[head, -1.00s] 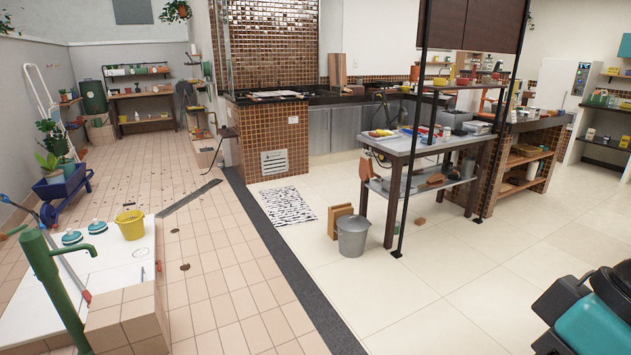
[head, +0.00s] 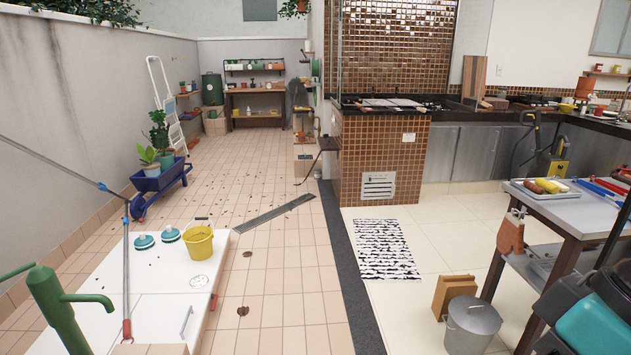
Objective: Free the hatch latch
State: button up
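A low white slab with panels (head: 152,312) lies on the tiled floor at the lower left; I take it to be the hatch. A small grey handle (head: 187,321) stands on its near part. A latch cannot be made out clearly. A yellow bucket (head: 199,245) and two teal-and-white round pads (head: 157,238) sit on its far part. A long pole (head: 126,265) with a red end leans over it. My gripper is not in view; only a teal and black part of my arm shows at lower right.
A green hand pump (head: 57,305) stands at the near left. A blue wheelbarrow planter (head: 160,183) is by the left wall. A floor drain (head: 273,213) lies beyond the slab. A grey bin (head: 471,325) and work table (head: 568,212) stand right. Tiled floor is open between.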

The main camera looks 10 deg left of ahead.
aim_at(215, 298)
jog(key=u, duration=0.65)
jog(key=i, duration=1.95)
jog(key=u, duration=0.85)
jog(key=i, duration=0.4)
